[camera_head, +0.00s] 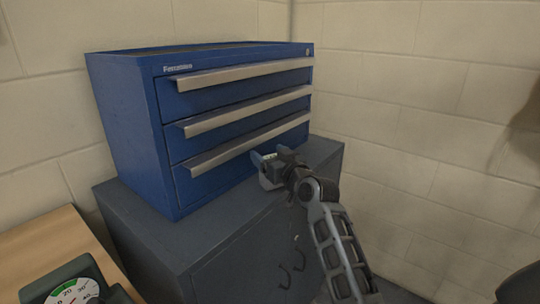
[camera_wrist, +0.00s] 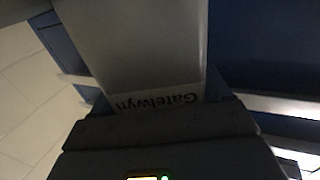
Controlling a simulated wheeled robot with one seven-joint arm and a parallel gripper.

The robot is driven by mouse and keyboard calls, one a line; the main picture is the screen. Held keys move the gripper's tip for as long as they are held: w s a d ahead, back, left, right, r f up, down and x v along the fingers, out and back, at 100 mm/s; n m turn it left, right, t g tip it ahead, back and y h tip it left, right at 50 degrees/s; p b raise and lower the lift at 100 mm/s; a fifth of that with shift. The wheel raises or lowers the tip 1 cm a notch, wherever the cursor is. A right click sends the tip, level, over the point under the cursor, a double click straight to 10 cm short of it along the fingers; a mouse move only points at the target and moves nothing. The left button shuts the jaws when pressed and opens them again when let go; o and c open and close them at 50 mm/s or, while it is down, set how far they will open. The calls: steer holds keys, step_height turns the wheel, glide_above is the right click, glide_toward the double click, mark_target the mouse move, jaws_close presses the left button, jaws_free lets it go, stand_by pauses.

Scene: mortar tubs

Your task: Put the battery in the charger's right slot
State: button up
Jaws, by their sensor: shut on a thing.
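My gripper (camera_head: 270,160) is in front of the blue drawer chest, near its lowest drawer, above the grey cabinet top. It is shut on a grey block, apparently the battery (camera_wrist: 150,50), which fills the middle of the wrist view and carries the upside-down name "Gatelwyn". Blue finger edges show on both sides of the block in that view. In the head view the held thing is small and mostly hidden by my gripper. I cannot make out a charger or its slots in either view.
The blue drawer chest (camera_head: 125,125) with three long metal handles stands on a dark grey cabinet (camera_head: 225,235). A wooden tabletop (camera_head: 32,247) at lower left bears a dark device with a dial (camera_head: 72,291). Pale block walls close off the back and right.

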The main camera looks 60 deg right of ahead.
steer(key=o, duration=1.4)
steer(key=shift+c, duration=0.2)
steer(key=shift+r, duration=0.1)
steer(key=shift+s+a, duration=0.15)
steer(key=shift+s, duration=0.1)
steer(key=b+v, duration=0.1)
steer(key=v, duration=1)
steer(key=shift+b, duration=0.35)
steer(key=shift+s+a, duration=0.15)
steer(key=shift+a, duration=0.05)
